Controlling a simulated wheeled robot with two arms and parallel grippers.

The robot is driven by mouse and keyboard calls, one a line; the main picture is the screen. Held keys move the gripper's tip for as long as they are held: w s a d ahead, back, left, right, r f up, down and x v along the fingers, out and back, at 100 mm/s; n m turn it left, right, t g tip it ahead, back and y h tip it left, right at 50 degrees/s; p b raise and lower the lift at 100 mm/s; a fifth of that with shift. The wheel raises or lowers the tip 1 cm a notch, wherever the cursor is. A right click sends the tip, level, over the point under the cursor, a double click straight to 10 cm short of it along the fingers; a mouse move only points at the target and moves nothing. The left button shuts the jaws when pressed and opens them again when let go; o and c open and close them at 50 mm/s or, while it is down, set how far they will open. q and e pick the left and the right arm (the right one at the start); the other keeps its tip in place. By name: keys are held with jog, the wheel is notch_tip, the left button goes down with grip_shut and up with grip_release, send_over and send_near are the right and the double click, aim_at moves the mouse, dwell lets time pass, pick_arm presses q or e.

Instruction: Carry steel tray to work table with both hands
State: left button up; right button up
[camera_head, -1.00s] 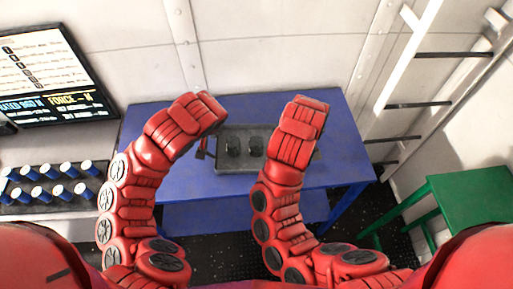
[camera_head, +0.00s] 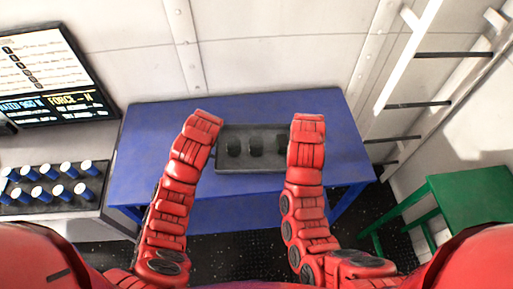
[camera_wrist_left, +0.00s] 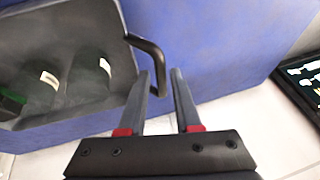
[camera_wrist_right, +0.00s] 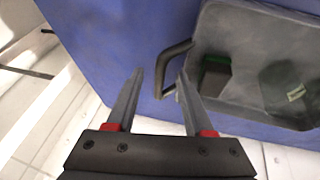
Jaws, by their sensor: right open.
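The steel tray (camera_head: 233,169) is dark grey and lies flat on a blue table (camera_head: 155,130). Several dark objects stand in it; one in the right wrist view is a dark block with a green edge (camera_wrist_right: 214,76). In the left wrist view, my left gripper (camera_wrist_left: 160,72) is open, with the tray's dark handle (camera_wrist_left: 152,50) between its fingers. In the right wrist view, my right gripper (camera_wrist_right: 160,70) is open at the other handle (camera_wrist_right: 175,50), whose bar shows between the fingertips. In the head view my arms hide both fingertips and both handles.
A green table (camera_head: 465,195) stands at the right, near a wall ladder (camera_head: 440,55). At the left, a grey counter (camera_head: 70,146) bears a rack of several blue-and-white cups (camera_head: 50,185) and a screen (camera_head: 45,70). The blue table is bare on both sides of the tray.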

pick_arm(q)
jog(key=shift+x, duration=3)
pick_arm(e)
jog(key=shift+x, duration=3)
pick_arm(q)
jog(key=shift+c, duration=0.2)
pick_arm(e)
jog(key=shift+r, duration=0.1)
jog(key=shift+c, duration=0.2)
pick_arm(q)
grip_shut()
pick_arm(e)
jog(key=c, duration=0.5)
grip_shut()
